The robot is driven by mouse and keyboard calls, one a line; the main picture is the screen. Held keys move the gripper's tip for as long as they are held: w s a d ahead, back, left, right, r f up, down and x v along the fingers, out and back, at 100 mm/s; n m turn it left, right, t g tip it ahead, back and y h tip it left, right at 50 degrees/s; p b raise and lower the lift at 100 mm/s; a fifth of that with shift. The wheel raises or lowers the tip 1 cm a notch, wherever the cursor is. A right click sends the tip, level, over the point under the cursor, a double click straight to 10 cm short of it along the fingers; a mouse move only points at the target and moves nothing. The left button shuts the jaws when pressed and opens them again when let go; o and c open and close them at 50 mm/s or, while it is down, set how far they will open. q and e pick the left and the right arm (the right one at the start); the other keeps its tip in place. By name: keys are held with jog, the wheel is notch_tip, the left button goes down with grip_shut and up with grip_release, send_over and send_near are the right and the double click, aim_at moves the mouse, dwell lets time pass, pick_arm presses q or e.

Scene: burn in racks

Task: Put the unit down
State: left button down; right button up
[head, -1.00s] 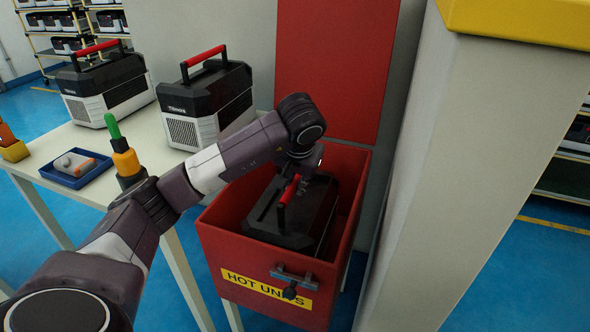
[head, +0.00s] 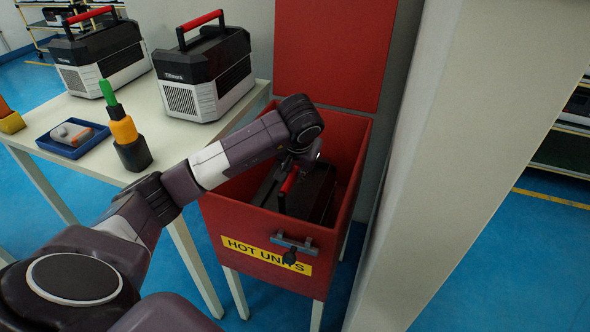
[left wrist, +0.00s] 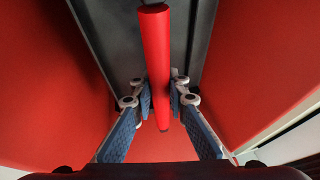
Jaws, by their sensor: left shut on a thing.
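The unit (head: 318,192) is a dark box with a red carrying handle (head: 290,180). It sits low inside the red bin (head: 222,225) with the yellow HOT UNITS label, below the level of the bin's rim. Whether its base touches the bin floor is hidden. My left gripper (head: 300,165) reaches down into the bin at the handle. In the left wrist view the two blue-padded fingers (left wrist: 160,105) stand on either side of the red handle, shut on it. My right gripper does not show.
The bin's red lid (head: 325,55) stands raised behind it. A pale table (head: 180,140) at left bears two similar units (head: 205,80), a blue tray (head: 75,145) and a green-and-orange beacon (head: 124,130). A pale pillar (head: 440,150) stands close on the right.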

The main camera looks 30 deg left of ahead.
pick_arm(q)
jog(key=c, duration=2.3)
grip_release()
jog(key=shift+f, duration=0.1)
jog(key=o, duration=0.4)
jog(key=shift+s, duration=0.1)
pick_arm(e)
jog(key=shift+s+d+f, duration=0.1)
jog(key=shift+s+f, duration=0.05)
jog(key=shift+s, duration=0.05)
pick_arm(q)
jog(key=shift+r, duration=0.2)
